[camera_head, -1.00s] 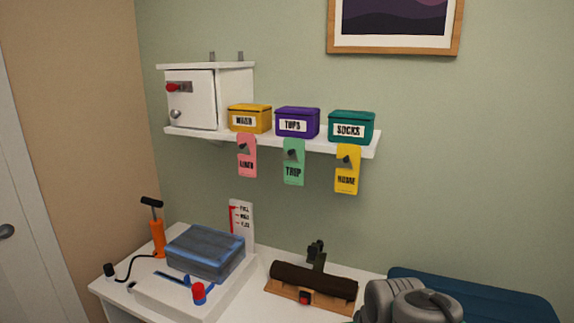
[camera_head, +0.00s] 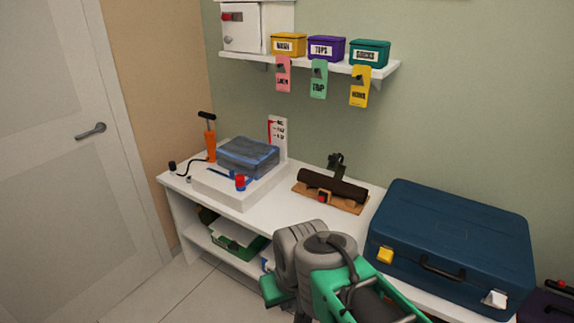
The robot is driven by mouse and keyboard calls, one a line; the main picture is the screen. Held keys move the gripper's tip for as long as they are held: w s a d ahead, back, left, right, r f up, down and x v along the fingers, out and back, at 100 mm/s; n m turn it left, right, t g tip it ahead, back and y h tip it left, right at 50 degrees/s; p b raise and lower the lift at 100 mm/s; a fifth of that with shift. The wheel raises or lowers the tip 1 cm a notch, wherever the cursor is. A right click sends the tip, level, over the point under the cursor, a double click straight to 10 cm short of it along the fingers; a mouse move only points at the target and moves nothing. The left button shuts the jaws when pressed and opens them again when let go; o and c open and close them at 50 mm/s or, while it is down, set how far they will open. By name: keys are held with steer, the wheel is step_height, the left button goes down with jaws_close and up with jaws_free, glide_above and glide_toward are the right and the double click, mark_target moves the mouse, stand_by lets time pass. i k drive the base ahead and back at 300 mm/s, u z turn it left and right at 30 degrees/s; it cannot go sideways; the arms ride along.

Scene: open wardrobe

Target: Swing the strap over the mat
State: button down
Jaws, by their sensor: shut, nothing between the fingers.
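The mat (camera_head: 318,185) is a dark brown roll lying on a tan wooden board (camera_head: 353,208) on the white bench. The strap (camera_head: 335,164) is a dark band that stands up behind the middle of the mat. It does not lie across the top of the roll. A small red buckle with a tan surround (camera_head: 322,197) sits at the front of the board. My arm's grey and green links show at the lower middle, in front of the bench and apart from the mat. My gripper's fingers cannot be made out in this view.
A blue suitcase (camera_head: 455,235) stands right of the mat. A white box with a packed blue bag (camera_head: 248,157) and an orange pump (camera_head: 210,145) stand left. A shelf (camera_head: 300,65) with labelled boxes and hanging tags is above. Bare bench top lies between mat and bag.

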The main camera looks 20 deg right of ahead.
mark_target(338, 163)
steer(key=u, duration=0.7)
steer(key=i, duration=1.55)
steer(key=z, duration=0.5)
steer(key=i, duration=0.65)
steer(key=z, duration=0.45)
